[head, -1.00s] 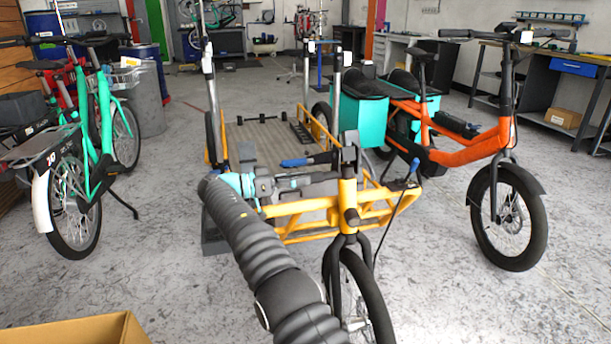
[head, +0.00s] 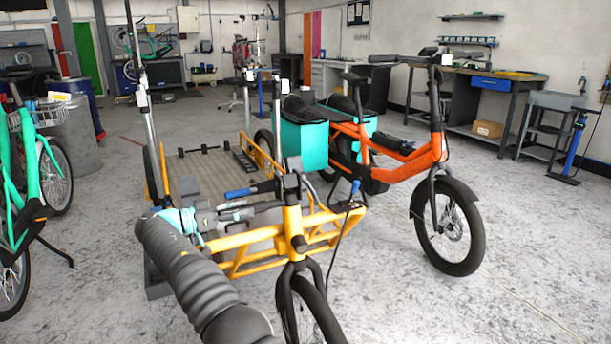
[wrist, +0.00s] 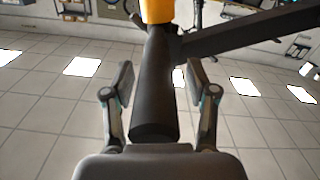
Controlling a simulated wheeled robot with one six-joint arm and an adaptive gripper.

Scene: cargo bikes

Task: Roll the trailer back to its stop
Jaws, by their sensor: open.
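The yellow cargo trailer (head: 300,229) stands in the middle of the head view, with a flat grey-brown bed (head: 222,172), upright silver posts and a front wheel (head: 318,318). Its dark handlebar lies across the front, with a blue-ended lever. My gripper (head: 200,222) is at the left end of the handlebar in the head view. In the wrist view my gripper (wrist: 160,74) is open, one finger on each side of a dark round grip (wrist: 155,115). I cannot tell whether the fingers touch it. A yellow part (wrist: 157,10) shows beyond. I cannot make out the stop.
An orange cargo bike (head: 400,160) with teal boxes stands close on the right. A teal bike (head: 28,190) stands at the left edge. Workbenches (head: 495,92) line the right wall. Floor is clear at the right front and behind the trailer on the left.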

